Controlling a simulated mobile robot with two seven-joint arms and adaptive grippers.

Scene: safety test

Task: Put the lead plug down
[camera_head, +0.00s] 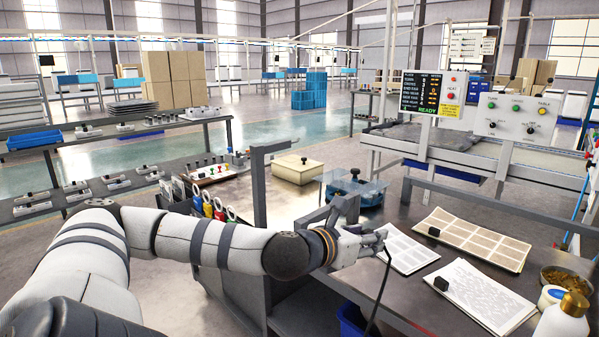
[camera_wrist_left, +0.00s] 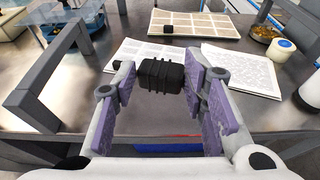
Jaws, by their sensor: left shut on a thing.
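My left gripper (camera_head: 376,240) is above the front part of the metal workbench (camera_head: 450,206). It is shut on the lead plug, a black ribbed block (camera_wrist_left: 161,76), seen between its purple-padded fingers in the left wrist view. A black lead (camera_head: 381,290) hangs down from the gripper in the head view, past the bench's front edge. In the head view the plug is mostly hidden by the fingers. I cannot tell the exact gap between the plug and the bench. My right gripper is in neither view.
Printed sheets (camera_head: 408,252) and (camera_head: 482,295) and a card grid (camera_head: 472,238) lie right of the gripper, two with small black blocks. A bowl of brass bits (camera_head: 566,280), a tape roll (camera_head: 551,296) and a bottle (camera_head: 563,322) stand farther right. A grey frame (camera_wrist_left: 40,75) stands left.

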